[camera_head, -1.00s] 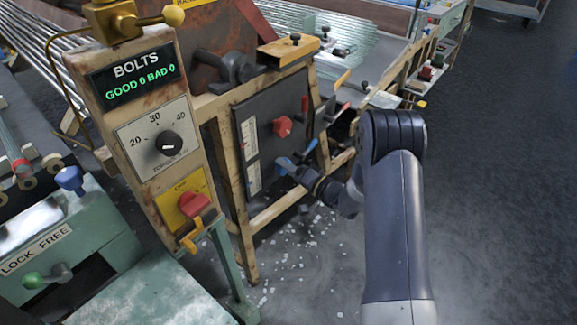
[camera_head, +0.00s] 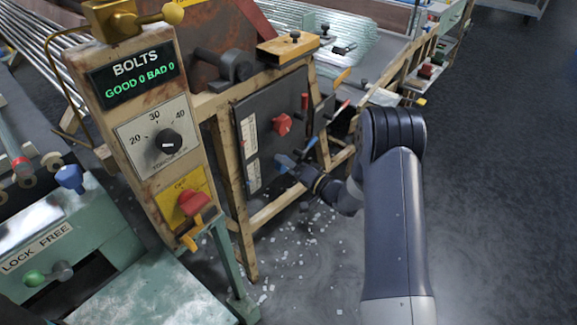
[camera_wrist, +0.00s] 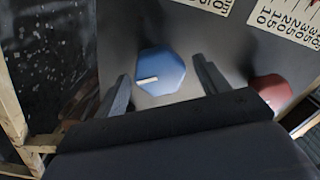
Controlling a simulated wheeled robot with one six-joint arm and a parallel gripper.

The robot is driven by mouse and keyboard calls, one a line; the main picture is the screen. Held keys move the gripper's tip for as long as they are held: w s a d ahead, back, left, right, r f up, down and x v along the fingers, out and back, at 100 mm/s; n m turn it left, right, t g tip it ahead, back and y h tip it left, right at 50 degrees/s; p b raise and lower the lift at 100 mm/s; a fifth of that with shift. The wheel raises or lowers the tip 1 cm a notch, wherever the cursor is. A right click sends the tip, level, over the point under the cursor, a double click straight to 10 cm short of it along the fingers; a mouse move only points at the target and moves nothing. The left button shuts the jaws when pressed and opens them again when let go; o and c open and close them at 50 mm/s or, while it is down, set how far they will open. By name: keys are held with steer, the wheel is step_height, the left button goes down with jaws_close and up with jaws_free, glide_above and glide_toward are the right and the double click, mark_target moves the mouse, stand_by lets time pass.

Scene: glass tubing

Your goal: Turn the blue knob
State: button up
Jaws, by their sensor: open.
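The blue knob (camera_wrist: 161,72) sits low on a dark panel (camera_head: 262,110). In the wrist view it is a faceted blue disc with a short white mark. My gripper (camera_wrist: 160,82) is open, with one finger to each side of the knob and a gap on both sides. The wrist view does not show clearly how far the fingers reach past the knob's face. In the head view the blue knob (camera_head: 283,162) is partly covered by my gripper (camera_head: 290,166), which is at the panel.
A red knob (camera_head: 282,124) is above the blue one; it also shows right of my gripper in the wrist view (camera_wrist: 270,90). White scale strips (camera_head: 250,136) are on the panel. A wooden frame (camera_head: 230,180) surrounds it. A post with a dial (camera_head: 168,142) stands left.

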steer(key=p+v, duration=0.1)
steer(key=v, duration=0.9)
steer(key=shift+s+d, duration=0.3)
steer(key=b+x, duration=0.1)
steer(key=x, duration=0.9)
steer(key=shift+w+a, duration=0.3)
